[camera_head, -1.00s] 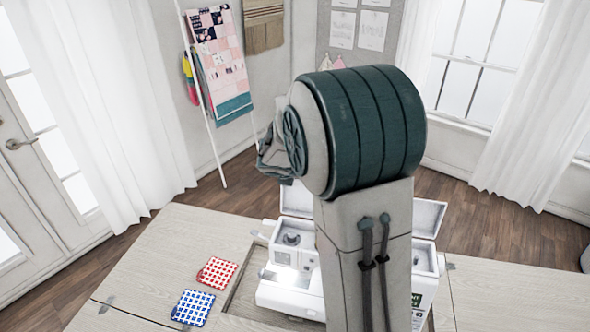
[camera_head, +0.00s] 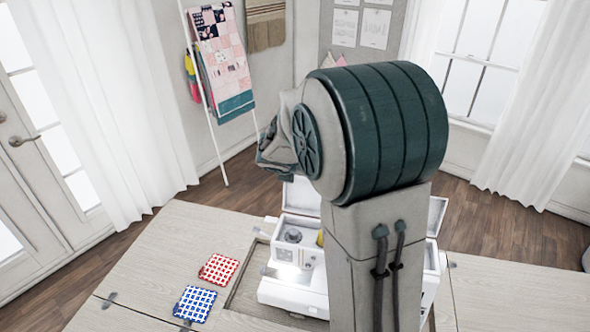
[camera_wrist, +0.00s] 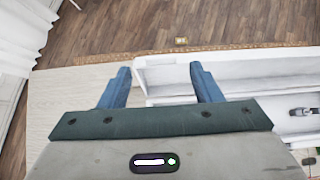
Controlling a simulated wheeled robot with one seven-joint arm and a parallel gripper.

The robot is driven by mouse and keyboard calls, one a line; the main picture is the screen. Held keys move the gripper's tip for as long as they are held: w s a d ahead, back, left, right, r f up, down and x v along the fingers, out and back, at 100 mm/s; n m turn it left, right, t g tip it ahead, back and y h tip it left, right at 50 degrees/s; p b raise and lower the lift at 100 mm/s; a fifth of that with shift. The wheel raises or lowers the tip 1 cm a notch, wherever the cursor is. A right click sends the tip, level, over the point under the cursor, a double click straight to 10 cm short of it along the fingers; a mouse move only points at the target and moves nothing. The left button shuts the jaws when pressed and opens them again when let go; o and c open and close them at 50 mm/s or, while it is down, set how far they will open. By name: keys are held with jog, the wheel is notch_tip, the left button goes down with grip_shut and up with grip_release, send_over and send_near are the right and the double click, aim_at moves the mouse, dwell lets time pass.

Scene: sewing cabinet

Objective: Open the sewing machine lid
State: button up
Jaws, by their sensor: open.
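The white sewing machine (camera_head: 293,290) sits in the recess of a pale wooden cabinet, partly hidden behind my arm. Its lid (camera_head: 302,198) stands raised along the back edge, and the open top compartment shows a dark round part. In the wrist view, white lid and compartment walls (camera_wrist: 240,71) lie at the right. My gripper (camera_wrist: 160,82) is open, with its two blue fingers apart and nothing visible between them. The right finger overlaps the white walls in the picture; I cannot tell whether it touches. The fingers are hidden in the head view.
A red checked square (camera_head: 218,269) and a blue checked square (camera_head: 194,304) lie on the cabinet top (camera_head: 160,250), left of the machine. Behind are wooden floor, a rack with hanging fabrics (camera_head: 222,60) and white curtains. The floor behind the machine looks clear.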

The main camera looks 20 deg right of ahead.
jog(key=v, duration=1.2)
jog(key=shift+s, duration=0.15)
